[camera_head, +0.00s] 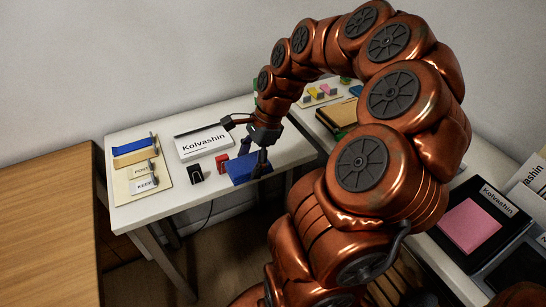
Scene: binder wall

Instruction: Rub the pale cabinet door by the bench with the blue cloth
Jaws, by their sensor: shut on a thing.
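The blue cloth (240,169) is at the front edge of the white bench (183,213), below my gripper (248,147). My gripper is shut on the blue cloth, with one dark finger pointing left and the other down beside it. I cannot tell whether the cloth's lower part touches the bench top. I cannot clearly make out a pale cabinet door. My copper arm hides much of the middle and right.
A labelled board (124,181) lies left. A brown wooden surface (45,220) fills the left. A pink pad (470,225) lies right.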

